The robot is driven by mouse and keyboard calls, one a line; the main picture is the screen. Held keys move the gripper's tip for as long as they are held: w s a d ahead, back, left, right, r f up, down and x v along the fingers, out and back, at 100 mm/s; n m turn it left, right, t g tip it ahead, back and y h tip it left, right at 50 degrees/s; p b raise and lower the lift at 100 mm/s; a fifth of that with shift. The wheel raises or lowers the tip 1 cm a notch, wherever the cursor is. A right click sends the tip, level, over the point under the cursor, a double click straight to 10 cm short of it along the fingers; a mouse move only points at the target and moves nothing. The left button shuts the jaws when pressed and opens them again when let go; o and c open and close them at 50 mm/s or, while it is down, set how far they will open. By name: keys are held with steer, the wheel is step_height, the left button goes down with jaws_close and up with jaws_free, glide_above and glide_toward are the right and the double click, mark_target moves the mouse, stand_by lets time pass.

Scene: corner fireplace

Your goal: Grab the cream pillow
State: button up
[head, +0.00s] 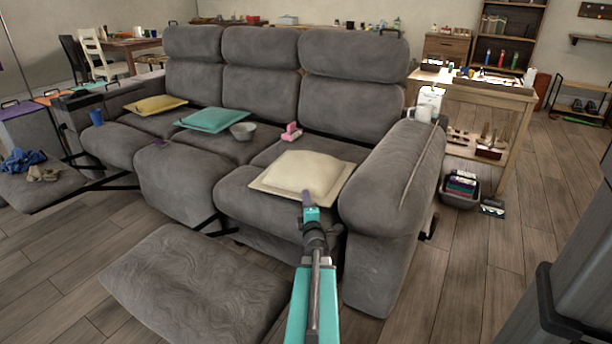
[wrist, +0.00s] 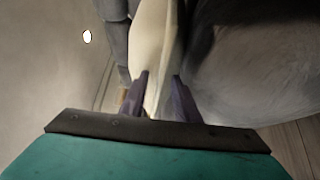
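The cream pillow (head: 297,172) lies on the right seat of the grey sofa, next to the right armrest. My gripper (head: 307,194) is at the pillow's front edge in the head view. In the wrist view, the two purple fingers of my gripper (wrist: 161,76) stand apart, with the edge of the cream pillow (wrist: 155,40) running between them. I cannot tell whether either finger presses on the fabric. The pillow rests on the seat.
The sofa's right armrest (head: 396,180) rises close to the right of my gripper. A pink object (head: 291,132), a grey bowl (head: 243,131), a teal pillow (head: 213,120) and a yellow pillow (head: 155,105) sit on the seats. A raised footrest (head: 195,285) is at front left.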

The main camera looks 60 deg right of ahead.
steer(key=shift+c, duration=0.2)
jaws_close()
steer(key=shift+r, duration=0.1)
steer(key=shift+r+p, duration=2.05)
steer(key=shift+r, duration=2.9)
